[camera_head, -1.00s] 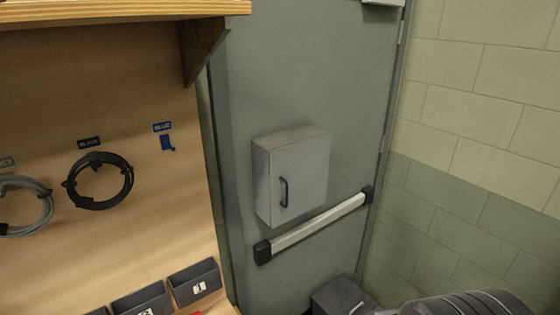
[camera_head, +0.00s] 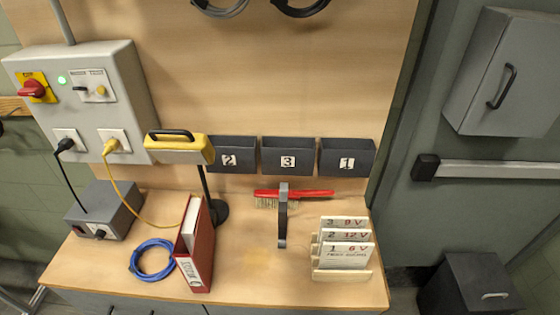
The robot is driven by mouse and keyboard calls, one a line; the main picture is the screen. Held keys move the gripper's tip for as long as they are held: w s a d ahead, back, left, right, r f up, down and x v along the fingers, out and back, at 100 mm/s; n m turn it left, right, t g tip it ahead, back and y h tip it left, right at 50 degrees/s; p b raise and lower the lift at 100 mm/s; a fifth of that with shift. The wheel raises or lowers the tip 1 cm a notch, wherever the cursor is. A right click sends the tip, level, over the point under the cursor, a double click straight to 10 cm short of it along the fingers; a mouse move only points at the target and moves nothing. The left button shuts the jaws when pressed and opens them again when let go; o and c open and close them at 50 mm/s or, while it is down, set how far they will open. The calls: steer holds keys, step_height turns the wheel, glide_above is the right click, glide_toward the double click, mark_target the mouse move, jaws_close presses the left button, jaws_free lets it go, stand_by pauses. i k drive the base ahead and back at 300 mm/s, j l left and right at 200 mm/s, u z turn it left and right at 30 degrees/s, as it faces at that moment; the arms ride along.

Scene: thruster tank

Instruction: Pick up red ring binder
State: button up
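The red ring binder (camera_head: 206,252) stands upright on the wooden workbench (camera_head: 250,285), left of the middle and close to the front edge. Its labelled spine faces the front, and white pages show at its open top. A coiled blue cable (camera_head: 152,259) lies just left of it. My gripper is not in view.
Bench space right of the binder is clear.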

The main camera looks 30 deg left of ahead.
mark_target(194, 251)
steer(key=u, duration=3.05)
steer(key=k+l+u, duration=0.25)
steer(key=l+u, duration=0.15)
steer(key=k+l+u, duration=0.3)
steer(key=u, duration=0.15)
